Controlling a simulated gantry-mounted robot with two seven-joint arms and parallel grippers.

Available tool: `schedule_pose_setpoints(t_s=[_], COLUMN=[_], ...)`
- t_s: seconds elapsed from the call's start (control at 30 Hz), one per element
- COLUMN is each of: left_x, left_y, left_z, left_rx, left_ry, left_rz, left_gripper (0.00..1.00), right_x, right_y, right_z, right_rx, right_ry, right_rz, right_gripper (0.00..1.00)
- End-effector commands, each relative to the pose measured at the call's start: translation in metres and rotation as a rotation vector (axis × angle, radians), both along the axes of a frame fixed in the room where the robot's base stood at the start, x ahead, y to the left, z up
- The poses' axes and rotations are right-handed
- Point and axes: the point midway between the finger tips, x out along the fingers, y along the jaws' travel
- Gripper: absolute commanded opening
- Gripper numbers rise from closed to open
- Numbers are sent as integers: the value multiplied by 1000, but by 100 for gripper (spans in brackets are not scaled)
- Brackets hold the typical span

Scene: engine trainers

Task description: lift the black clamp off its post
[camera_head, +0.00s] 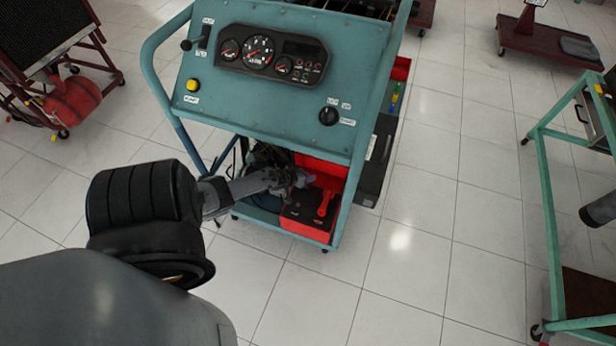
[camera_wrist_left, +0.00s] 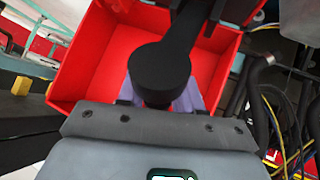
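The black clamp (camera_wrist_left: 160,70) is large in the left wrist view, a round black head with a bar running up to the top edge. My left gripper (camera_wrist_left: 160,101) is at this clamp; its lavender fingers show on both sides, partly hidden by the round head. Whether the fingers press on it is hidden. The post is not visible in either view. In the head view my left gripper (camera_head: 303,179) reaches under the teal panel, over the black battery (camera_head: 299,211), where the black clamp cannot be made out. My right gripper is not in view.
A red clamp (camera_head: 324,203) lies at the battery top. The red tray (camera_head: 284,222) surrounds the battery, and its wall (camera_wrist_left: 85,50) shows close by. The teal trainer frame (camera_head: 352,200) stands right of the gripper, the gauge panel (camera_head: 275,100) above. Wires (camera_wrist_left: 280,125) run at right.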

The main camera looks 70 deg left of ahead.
Motion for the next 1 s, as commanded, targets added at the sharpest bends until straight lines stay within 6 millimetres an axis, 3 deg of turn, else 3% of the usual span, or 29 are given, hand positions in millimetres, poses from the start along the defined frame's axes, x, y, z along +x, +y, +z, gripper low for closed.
schedule_pose_setpoints(t_s=[0.1,0.53,1.0], left_x=[0,-5,-57], left_y=[0,-4,-25], left_z=[0,9,57], left_rx=[-1,-2,-2], left_ry=[-1,-4,-1], left_rz=[-1,-3,-2], left_gripper=[50,50,50], right_x=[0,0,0], right_y=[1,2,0], right_z=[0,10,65], right_rx=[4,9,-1], right_ry=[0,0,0], right_rz=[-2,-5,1], right_gripper=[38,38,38])
